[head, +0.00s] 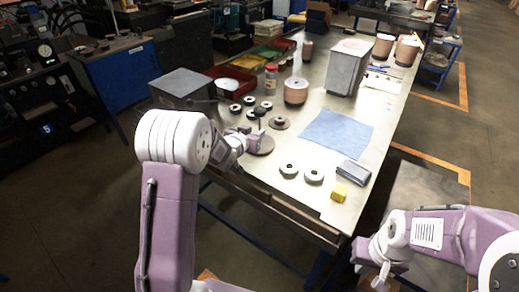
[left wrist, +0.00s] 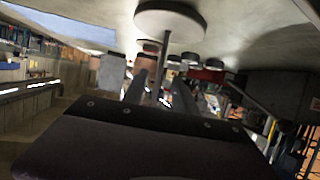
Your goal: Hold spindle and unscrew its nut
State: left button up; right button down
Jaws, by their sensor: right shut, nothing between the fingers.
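The spindle stands upright on a round grey-brown base (head: 266,147) near the table's left edge, with a dark nut-like piece (head: 259,112) towards its top. My left gripper (head: 257,139) is low beside the post, above the base. In the left wrist view, which is upside down, the base (left wrist: 170,18) is at the top and the thin post (left wrist: 163,62) runs between the spread fingers (left wrist: 160,88). Gaps show on both sides of the post. My right gripper (head: 380,280) is shut and empty, off the table's front right corner.
Dark rings with pale centres (head: 289,170) lie at the front and behind the spindle. A brown flap disc (head: 279,122) lies close behind it. A grey box (head: 183,84) stands at the left.

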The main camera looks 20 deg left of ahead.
aim_at(260, 127)
pick_arm(q)
jog(key=x, duration=0.9)
jog(key=shift+s+f, duration=0.1)
jog(key=shift+s, duration=0.1)
grip_shut()
dwell(1.0)
jog(key=shift+r+p, duration=0.3)
jog(key=shift+r, duration=0.05)
